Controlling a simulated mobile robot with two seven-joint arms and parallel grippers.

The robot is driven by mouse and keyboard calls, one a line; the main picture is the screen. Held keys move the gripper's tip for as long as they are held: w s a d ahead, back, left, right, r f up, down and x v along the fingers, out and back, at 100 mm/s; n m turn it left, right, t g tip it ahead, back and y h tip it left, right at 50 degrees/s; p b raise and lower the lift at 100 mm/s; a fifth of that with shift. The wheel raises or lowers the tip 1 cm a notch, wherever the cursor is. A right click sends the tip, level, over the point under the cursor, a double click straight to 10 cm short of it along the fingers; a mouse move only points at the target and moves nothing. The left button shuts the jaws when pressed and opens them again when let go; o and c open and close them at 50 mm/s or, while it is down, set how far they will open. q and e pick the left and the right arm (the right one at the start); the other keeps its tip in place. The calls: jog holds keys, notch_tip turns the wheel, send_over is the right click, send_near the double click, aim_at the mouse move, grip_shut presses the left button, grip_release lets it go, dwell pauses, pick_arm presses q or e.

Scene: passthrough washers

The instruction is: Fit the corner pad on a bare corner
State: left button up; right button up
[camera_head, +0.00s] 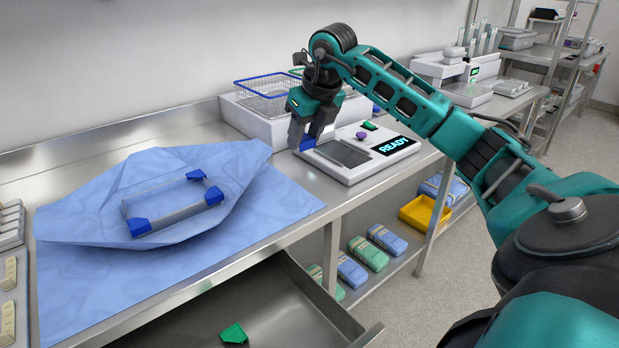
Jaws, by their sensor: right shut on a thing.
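A clear rectangular tray (168,213) lies on crumpled blue wrap (95,215). Blue corner pads sit on three of its corners: the back right (196,175), the front right (213,196) and the front left (139,227). Its back left corner (123,203) looks bare. My right gripper (303,140) points down at the left edge of the white READY device, right of the tray. It is shut on a small blue piece (307,144), seemingly a corner pad, partly hidden by the fingers. My left gripper is out of view.
The white device (372,165) reads READY. Wire baskets (268,95) stand behind it. An open drawer (285,310) below the counter holds a green corner piece (233,334). Wrapped packs and a yellow bin (424,212) sit on the lower shelf. Blue cloth right of the tray is clear.

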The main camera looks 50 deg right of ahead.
aim_at(302, 207)
notch_tip(302, 207, down, 16)
jog(key=shift+r+b, duration=0.1)
jog(key=shift+b, duration=0.3)
jog(key=shift+f, duration=0.2)
jog(key=o, duration=1)
jog(key=shift+r, duration=0.1)
jog(key=shift+r, duration=0.25)
jog(key=v, duration=1.1)
jog(key=shift+s+r, duration=0.15)
jog(key=shift+r, duration=0.15)
